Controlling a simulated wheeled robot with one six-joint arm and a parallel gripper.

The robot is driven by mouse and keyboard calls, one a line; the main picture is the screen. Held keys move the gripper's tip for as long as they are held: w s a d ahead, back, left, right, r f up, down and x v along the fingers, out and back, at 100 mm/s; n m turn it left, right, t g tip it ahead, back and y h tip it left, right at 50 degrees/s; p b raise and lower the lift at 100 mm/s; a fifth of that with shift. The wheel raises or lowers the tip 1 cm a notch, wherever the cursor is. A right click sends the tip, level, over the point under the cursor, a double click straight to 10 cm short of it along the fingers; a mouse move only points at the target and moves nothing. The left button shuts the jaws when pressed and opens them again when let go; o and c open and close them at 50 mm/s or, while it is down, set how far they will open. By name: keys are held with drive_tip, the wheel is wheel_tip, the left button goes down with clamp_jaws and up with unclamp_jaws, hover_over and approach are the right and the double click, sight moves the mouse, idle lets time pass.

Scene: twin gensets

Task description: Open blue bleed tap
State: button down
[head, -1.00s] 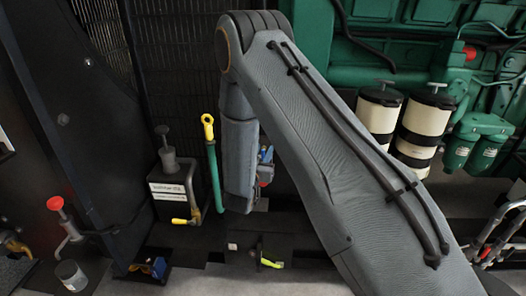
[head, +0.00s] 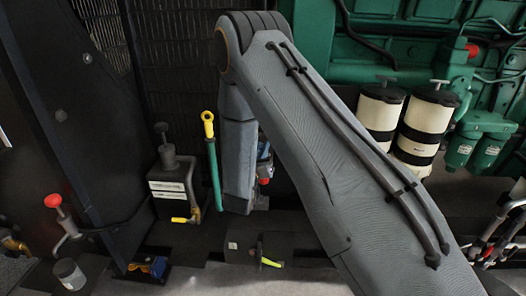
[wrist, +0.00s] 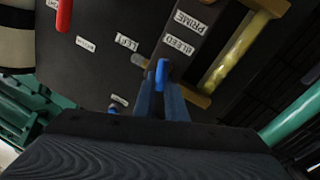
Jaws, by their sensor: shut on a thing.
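The blue bleed tap (wrist: 161,74) shows in the wrist view as a small upright blue lever at the middle, just below a plate marked BLEED. My gripper (wrist: 162,92) reaches up to it from below, with its narrow fingers on either side, and is shut on it. The fingers and the wrist hide the lower part of the tap. In the head view, my arm covers the gripper, and only small blue and red bits show beside the arm's hanging part. I cannot tell there which bit is the tap.
In the wrist view, a yellow bar (wrist: 235,52) stands right of the tap and a red handle (wrist: 64,15) is at the upper left. A green pipe (wrist: 295,116) is at the right. In the head view, white-and-black canisters (head: 425,125) stand right of my arm.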

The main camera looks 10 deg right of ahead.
drive_tip(key=shift+a+f+n, duration=0.1)
drive_tip(key=shift+f+n, duration=0.15)
drive_tip(key=shift+n, duration=0.65)
drive_tip(key=c, duration=1.8)
unclamp_jaws()
drive_tip(key=shift+b+v, duration=1)
drive_tip(key=shift+v, duration=2.95)
drive_tip(key=shift+c, duration=0.3)
